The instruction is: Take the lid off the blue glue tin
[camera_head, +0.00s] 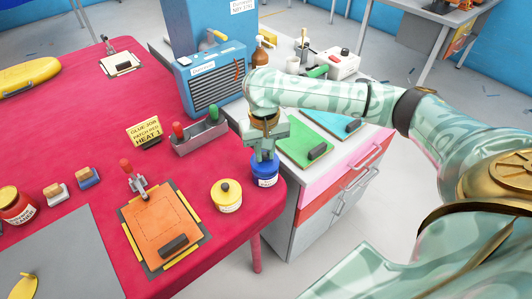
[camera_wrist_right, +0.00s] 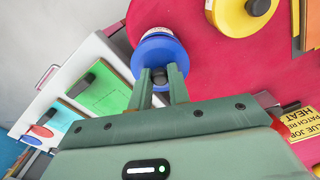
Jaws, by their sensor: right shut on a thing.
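The blue glue tin (camera_head: 265,178) stands near the right edge of the red table, with a white label on its side. Its blue lid (camera_wrist_right: 158,55) fills the middle of the right wrist view, with a dark knob on top. My right gripper (camera_head: 264,155) comes down over the tin from above. In the right wrist view its two fingers (camera_wrist_right: 160,78) are shut on the knob of the lid. The lid appears to sit on the tin; I cannot see a gap between them. My left gripper is not in view.
A yellow tin (camera_head: 226,196) with a dark knob stands close to the left of the blue tin. An orange clamp board (camera_head: 162,228), a grey tool tray (camera_head: 200,136) and a yellow sign (camera_head: 145,131) are further left. A drawer cabinet (camera_head: 335,190) stands beside the red table's edge (camera_head: 276,205).

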